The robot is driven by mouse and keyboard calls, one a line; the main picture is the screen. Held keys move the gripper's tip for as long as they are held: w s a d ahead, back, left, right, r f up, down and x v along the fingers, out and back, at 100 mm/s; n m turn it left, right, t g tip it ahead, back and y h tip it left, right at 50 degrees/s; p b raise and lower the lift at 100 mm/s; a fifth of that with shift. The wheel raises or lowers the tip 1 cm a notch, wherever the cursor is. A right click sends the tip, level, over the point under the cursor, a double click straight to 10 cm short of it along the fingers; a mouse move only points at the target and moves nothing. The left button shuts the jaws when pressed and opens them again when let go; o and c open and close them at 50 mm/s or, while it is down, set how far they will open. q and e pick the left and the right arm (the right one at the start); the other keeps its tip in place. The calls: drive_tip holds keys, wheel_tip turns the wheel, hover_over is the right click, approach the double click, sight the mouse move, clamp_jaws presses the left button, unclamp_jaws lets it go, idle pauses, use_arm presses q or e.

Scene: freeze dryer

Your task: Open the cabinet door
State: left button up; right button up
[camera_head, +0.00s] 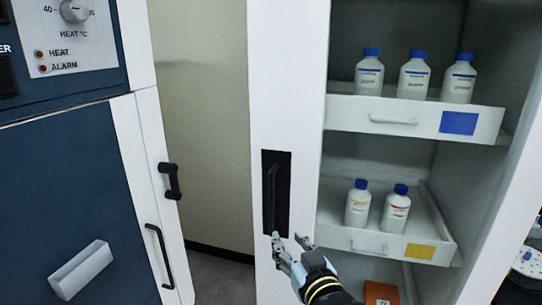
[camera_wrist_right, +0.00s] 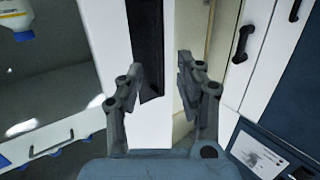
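The cabinet has a tall white front panel (camera_head: 282,80) with a black recessed plate and a black vertical bar handle (camera_head: 272,195). The black plate (camera_wrist_right: 149,45) also shows beyond my fingers in the right wrist view. Shelves show beside the panel; I cannot tell whether through glass or an opening. My right gripper (camera_head: 291,240) is open and empty, at the lower end of the handle. In the right wrist view my right gripper (camera_wrist_right: 160,82) has its fingers spread on either side of the panel's edge region, with nothing between them gripped. Contact is unclear. My left gripper is out of view.
White bottles with blue caps (camera_head: 413,75) stand on the upper shelf drawer (camera_head: 385,115), and two bottles on the lower drawer (camera_head: 375,238). A blue and white machine (camera_head: 60,190) with black handles (camera_head: 172,181) stands at left. A gap with bare wall (camera_head: 205,140) separates them.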

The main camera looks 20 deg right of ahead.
drive_tip(key=t+p, duration=0.1)
approach(272, 185)
drive_tip(key=w+b, duration=0.3)
drive_tip(key=b, duration=0.1)
drive_tip(key=w+b, duration=0.3)
drive_tip(key=b, duration=0.1)
drive_tip(key=w+b, duration=0.3)
drive_tip(key=b, duration=0.2)
drive_tip(key=shift+w+f, duration=0.1)
drive_tip(key=shift+f, duration=0.3)
use_arm(q)
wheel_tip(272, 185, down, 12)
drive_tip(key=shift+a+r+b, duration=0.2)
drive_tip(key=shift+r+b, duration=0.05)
drive_tip(key=shift+b, duration=0.15)
use_arm(e)
drive_tip(key=shift+w+d+r, duration=0.1)
drive_tip(key=shift+w+r, duration=0.1)
drive_tip(key=shift+w, duration=0.5)
clamp_jaws()
